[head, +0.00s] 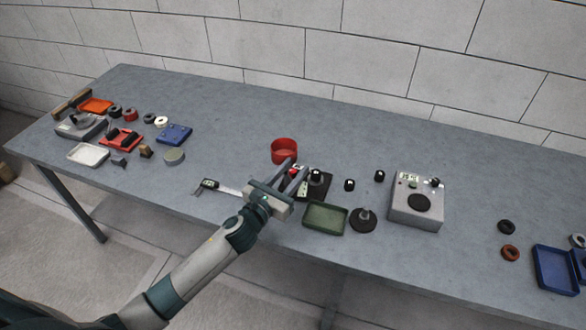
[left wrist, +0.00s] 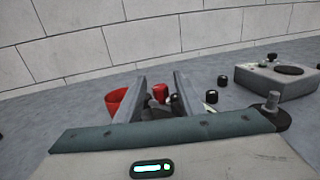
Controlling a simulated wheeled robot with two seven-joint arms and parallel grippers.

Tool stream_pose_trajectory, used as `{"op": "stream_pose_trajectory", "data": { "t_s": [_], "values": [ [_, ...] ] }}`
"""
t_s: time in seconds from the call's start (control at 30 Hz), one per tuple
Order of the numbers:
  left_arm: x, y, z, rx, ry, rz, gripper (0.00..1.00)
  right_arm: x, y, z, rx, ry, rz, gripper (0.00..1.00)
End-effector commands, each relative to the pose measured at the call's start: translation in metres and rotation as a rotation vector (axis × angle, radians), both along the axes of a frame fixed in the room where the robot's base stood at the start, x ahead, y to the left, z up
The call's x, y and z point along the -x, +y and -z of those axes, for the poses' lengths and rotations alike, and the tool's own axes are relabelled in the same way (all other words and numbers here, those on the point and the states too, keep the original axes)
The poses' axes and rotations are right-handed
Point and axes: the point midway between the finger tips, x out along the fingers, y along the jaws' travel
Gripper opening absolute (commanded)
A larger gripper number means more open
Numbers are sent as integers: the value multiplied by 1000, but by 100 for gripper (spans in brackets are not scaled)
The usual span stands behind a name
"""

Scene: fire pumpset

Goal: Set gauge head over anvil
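My left gripper (head: 292,175) is over the middle of the bench, its two fingers apart. In the left wrist view the fingers (left wrist: 158,84) are also spread, with a small red part (left wrist: 160,91) seen between them. In the head view, a black stand (head: 318,184) with a light post top is just right of the fingers, partly hidden by them. It may be the gauge and anvil, but I cannot tell which part is the head. Whether a finger touches it is unclear. My right gripper is in neither view.
A red cup (head: 284,151) stands behind the gripper. A green tray (head: 325,217), a black disc with a post (head: 363,219) and a grey box instrument (head: 417,202) are to the right. A caliper (head: 220,188) lies left. The back of the bench is clear.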

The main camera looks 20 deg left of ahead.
Motion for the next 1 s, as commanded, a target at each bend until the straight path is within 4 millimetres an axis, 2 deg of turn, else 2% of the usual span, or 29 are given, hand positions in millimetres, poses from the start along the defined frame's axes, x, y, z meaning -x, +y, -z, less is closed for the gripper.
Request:
{"op": "stream_pose_trajectory", "data": {
  "t_s": [0.27, 0.3, 0.43, 0.47, 1.0],
  "values": [
    [-1, 0, 0, 0, 0, 0, 35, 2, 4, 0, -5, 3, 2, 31],
    [-1, 0, 0, 0, 0, 0, 33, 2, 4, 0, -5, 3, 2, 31],
    [-1, 0, 0, 0, 0, 0, 2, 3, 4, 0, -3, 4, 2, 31],
    [-1, 0, 0, 0, 0, 0, 0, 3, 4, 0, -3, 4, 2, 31],
    [-3, -4, 1, 2, 1, -78, 0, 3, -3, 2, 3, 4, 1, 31]
  ]
}}
